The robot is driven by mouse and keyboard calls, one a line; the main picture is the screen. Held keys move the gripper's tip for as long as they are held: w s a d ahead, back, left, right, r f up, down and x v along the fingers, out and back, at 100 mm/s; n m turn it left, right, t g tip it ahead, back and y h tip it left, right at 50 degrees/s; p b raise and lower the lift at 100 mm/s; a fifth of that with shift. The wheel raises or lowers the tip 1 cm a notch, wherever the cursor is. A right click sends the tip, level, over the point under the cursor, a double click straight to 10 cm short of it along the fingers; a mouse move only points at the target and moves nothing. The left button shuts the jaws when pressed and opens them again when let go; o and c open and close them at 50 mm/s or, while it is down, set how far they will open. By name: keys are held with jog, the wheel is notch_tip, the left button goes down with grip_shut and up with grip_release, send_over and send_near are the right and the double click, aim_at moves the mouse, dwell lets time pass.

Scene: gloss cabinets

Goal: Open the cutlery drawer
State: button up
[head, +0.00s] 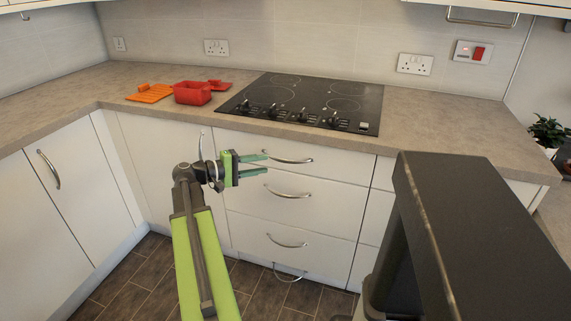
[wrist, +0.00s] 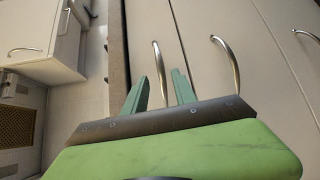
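A stack of white drawers sits under the hob, all shut. No label marks which is the cutlery drawer; the top drawer (head: 325,163) has a curved metal handle (head: 290,160). My gripper (head: 267,163) is open and empty, its green fingers pointing right by the left end of that handle. In the wrist view my gripper (wrist: 162,80) shows two spread fingers, with the top drawer's handle (wrist: 158,62) lying between them in the picture. I cannot tell whether they touch it. The second drawer's handle (wrist: 228,60) is to the right.
A black hob (head: 310,100) is set in the worktop (head: 425,115) above. A red container (head: 192,93) and an orange rack (head: 150,93) stand on the worktop to the left. Lower drawer handles (head: 287,242) stick out below. Cabinets (head: 65,195) close in the left side.

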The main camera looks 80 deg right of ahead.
aim_at(283, 161)
jog(key=b+x, duration=0.1)
jog(key=x, duration=0.8)
jog(key=shift+s+d, duration=0.15)
jog(key=shift+s, duration=0.05)
grip_shut()
dwell(0.8)
